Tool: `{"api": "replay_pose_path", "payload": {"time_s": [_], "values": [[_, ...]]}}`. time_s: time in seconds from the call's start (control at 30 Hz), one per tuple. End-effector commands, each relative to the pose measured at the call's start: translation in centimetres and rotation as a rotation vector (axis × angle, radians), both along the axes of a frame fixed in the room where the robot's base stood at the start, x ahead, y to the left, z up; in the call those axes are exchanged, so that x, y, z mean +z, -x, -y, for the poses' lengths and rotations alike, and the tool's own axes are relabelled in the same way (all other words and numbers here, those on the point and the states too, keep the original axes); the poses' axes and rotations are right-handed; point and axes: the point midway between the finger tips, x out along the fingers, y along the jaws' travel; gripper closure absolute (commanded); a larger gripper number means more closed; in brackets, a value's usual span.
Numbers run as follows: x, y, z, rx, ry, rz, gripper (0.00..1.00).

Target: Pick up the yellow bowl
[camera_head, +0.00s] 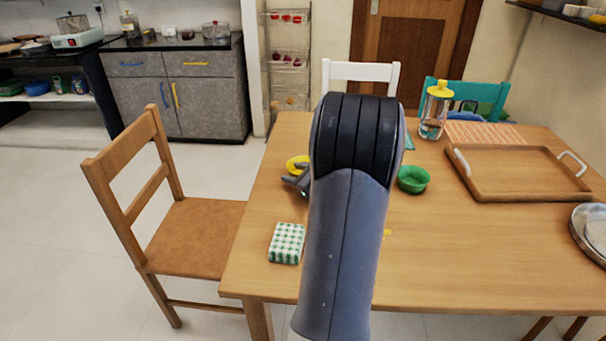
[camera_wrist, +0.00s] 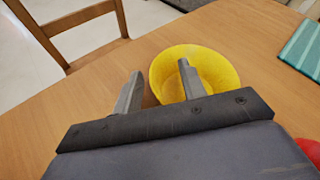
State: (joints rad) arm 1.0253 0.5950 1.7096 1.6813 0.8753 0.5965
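The yellow bowl (camera_head: 295,163) stands on the wooden table near its left edge in the head view, partly hidden by my gripper (camera_head: 299,184). In the wrist view the bowl (camera_wrist: 219,67) is upright, and my gripper (camera_wrist: 158,80) reaches over its left side. The left finger is outside the bowl and the right finger is over or inside it. The bowl's left rim lies between the fingers, with a clear gap beside it. The gripper is open; I cannot tell whether the right finger touches the bowl.
My arm hides the table's middle in the head view. A green bowl (camera_head: 413,180) stands right of it, and a checked green-white item (camera_head: 286,243) lies front left. A wooden tray (camera_head: 520,190) and a bottle (camera_head: 434,112) stand farther right. A wooden chair (camera_head: 190,232) stands left.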

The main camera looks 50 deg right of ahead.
Motion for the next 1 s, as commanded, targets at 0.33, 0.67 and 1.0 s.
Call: {"api": "replay_pose_path", "payload": {"time_s": [0.33, 0.67, 1.0], "values": [[-0.17, -0.52, 0.05, 0.000, 0.000, 0.000, 0.64], [-0.16, -0.50, 0.04, 0.000, 0.000, 0.000, 0.91], [-0.18, -0.51, 0.03, 0.000, 0.000, 0.000, 1.00]]}}
